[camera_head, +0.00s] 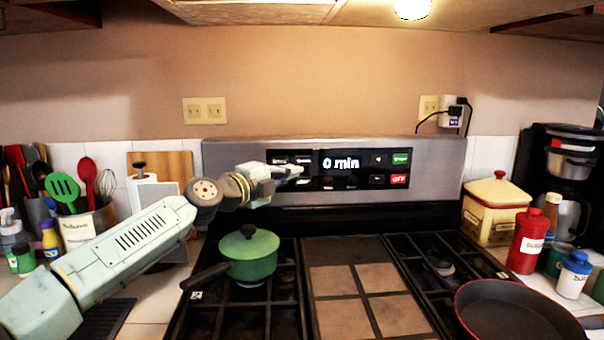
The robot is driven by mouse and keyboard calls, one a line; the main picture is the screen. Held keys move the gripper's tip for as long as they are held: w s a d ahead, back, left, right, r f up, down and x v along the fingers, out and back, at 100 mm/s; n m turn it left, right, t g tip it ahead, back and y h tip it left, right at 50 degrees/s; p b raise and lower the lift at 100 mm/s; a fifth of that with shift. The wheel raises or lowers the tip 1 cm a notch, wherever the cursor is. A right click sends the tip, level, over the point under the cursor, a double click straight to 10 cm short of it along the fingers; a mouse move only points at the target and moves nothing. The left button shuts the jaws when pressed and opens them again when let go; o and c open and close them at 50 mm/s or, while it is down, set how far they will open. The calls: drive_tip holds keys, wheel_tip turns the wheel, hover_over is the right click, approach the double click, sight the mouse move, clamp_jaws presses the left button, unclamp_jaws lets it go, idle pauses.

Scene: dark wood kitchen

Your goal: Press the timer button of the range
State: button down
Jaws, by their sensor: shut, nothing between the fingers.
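The range's control panel (341,181) stands upright at the back of the range and its display (341,163) reads "0 min". Dark buttons flank the display, with a green button (401,158) and a red OFF button (399,179) at the right. My gripper (299,171) is shut and empty. It is in front of the left part of the panel, pointing right, with its tips just left of the display. It covers some of the left buttons. I cannot tell whether the tips touch the panel. Which button is the timer button is too small to read.
A green lidded pot (258,258) stands on the left burner below my arm. A dark pan (515,309) is at the front right. Utensils in a crock (88,228) stand at left; a yellow canister (495,207) and red bottle (527,241) stand at right. The centre griddle is bare.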

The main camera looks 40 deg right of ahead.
drive_tip(key=b+v, duration=0.1)
drive_tip(key=v, duration=0.4)
drive_tip(key=shift+a+f, duration=0.1)
idle(0.6)
